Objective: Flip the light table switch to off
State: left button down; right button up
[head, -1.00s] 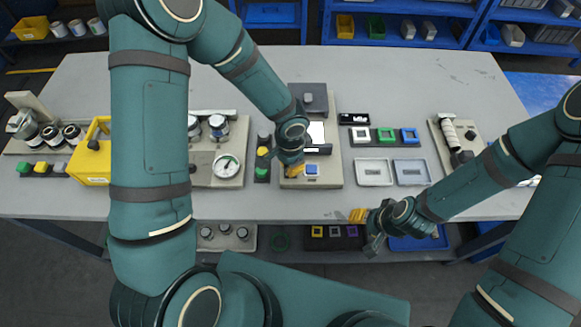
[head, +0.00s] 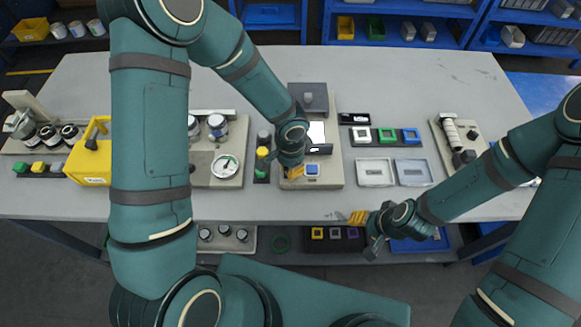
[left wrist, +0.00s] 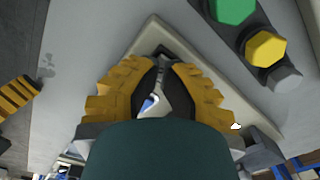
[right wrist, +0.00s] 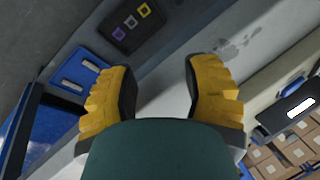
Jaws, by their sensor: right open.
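The switch is not clearly visible in the head view. My right gripper (head: 358,218) is open and empty, off the bench's front edge.
A strip with green and yellow buttons (head: 262,165) stands close to the left. Two pale trays (head: 374,172) lie to the right. The bench's right back is clear.

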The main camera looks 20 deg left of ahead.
pick_arm(q)
jog(key=shift+s+f+b, duration=0.1)
jog(key=shift+f+b, duration=0.35)
dwell(0.3)
jog(key=shift+r+p, duration=0.8)
jog(key=shift+r, duration=0.3)
jog(key=shift+r+p, duration=1.7)
jog(key=shift+r, duration=0.75)
